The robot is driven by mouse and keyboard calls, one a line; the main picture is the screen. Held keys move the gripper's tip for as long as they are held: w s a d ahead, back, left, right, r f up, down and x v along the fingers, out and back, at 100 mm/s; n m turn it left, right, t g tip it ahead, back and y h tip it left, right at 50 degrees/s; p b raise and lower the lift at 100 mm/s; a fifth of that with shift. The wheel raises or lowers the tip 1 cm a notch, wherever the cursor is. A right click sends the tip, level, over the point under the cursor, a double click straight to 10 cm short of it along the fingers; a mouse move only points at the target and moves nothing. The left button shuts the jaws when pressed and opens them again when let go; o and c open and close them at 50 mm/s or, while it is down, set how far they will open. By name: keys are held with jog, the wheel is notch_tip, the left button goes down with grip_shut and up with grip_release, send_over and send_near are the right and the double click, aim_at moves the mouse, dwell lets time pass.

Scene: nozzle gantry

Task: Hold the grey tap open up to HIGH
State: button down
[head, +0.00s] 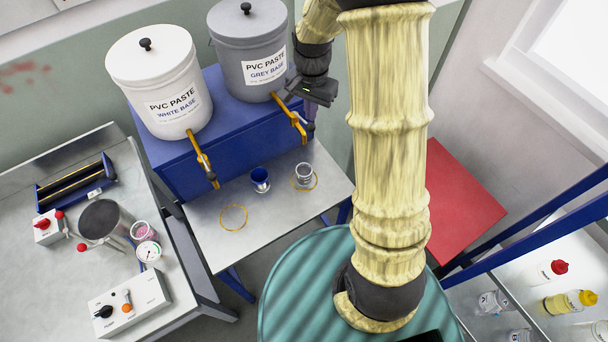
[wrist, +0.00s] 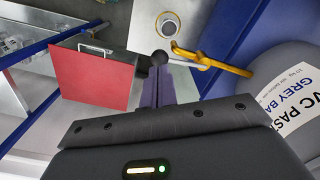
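The grey drum (head: 250,48) labelled GREY BASE stands on a blue stand. Its yellow tap (head: 288,115) points forward; the tap also shows in the wrist view (wrist: 215,62). My gripper (head: 311,112) is beside the tap's outlet end. In the wrist view my purple fingers (wrist: 170,80) are close together, with a black knob (wrist: 159,57) at their tips. I cannot tell whether they clasp it or only touch it. A clear cup (head: 304,171) stands on a yellow ring below the tap, also in the wrist view (wrist: 168,24). Its fill level is unclear.
The white drum (head: 160,85) with its own tap (head: 203,158) stands to the left. A blue cup (head: 260,181) and an empty yellow ring (head: 233,217) are on the shelf. A red panel (wrist: 92,75) and bottle rack are to the right in the head view.

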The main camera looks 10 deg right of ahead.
jog(key=shift+r+p, duration=1.6)
jog(key=shift+r, duration=0.7)
jog(key=shift+f, duration=0.1)
jog(key=shift+s, duration=0.1)
jog(key=s+f+n+t+b, duration=0.2)
jog(key=s+n+b, duration=0.5)
jog(key=s, duration=0.7)
jog(key=shift+f+n+t, duration=0.3)
jog(key=shift+f+n, duration=0.4)
jog(key=shift+f, duration=0.15)
jog(key=shift+s, duration=0.15)
